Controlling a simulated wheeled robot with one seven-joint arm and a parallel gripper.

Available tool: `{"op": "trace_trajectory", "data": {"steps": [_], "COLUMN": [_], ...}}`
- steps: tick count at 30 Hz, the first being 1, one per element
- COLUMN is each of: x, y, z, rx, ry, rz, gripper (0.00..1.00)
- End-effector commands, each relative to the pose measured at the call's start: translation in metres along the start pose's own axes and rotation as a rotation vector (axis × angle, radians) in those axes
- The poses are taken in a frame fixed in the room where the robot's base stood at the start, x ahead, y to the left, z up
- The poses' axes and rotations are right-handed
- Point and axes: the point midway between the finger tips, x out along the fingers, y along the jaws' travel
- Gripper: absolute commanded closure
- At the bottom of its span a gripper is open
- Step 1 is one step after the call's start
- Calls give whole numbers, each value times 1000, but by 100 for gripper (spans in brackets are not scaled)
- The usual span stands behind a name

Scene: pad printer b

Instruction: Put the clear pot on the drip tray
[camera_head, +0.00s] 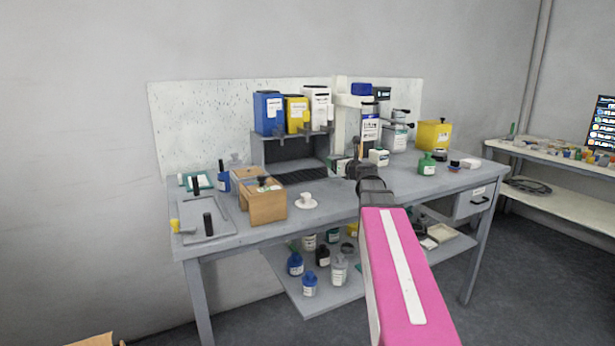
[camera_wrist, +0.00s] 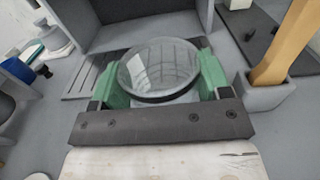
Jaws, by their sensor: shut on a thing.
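The clear pot (camera_wrist: 158,66) is a round, see-through vessel with a dark rim, seen close up in the wrist view. My gripper (camera_wrist: 160,80) has green fingers on both sides of it and is shut on it. The drip tray (camera_wrist: 82,80) is a dark slatted plate in front of the grey dispenser stand, and shows partly behind the pot. In the head view the drip tray (camera_head: 299,176) lies below the blue, yellow and white dispensers. My gripper (camera_head: 340,168) is at its right end there. I cannot tell whether the pot touches the tray.
A wooden box (camera_head: 267,205) and a white cup on a saucer (camera_head: 306,202) stand at the front of the bench. A green bottle (camera_head: 427,164) stands to the right of my arm. In the wrist view a wooden handle (camera_wrist: 285,42) rises from a grey block at the right.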

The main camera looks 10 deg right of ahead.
Motion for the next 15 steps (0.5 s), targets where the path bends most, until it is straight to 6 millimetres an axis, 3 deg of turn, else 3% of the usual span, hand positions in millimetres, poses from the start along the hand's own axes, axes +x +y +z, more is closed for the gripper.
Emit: {"op": "trace_trajectory", "data": {"steps": [15], "x": [-46], "y": [-4], "z": [13], "rx": [0], "ry": [-1], "rz": [361], "gripper": [55]}}
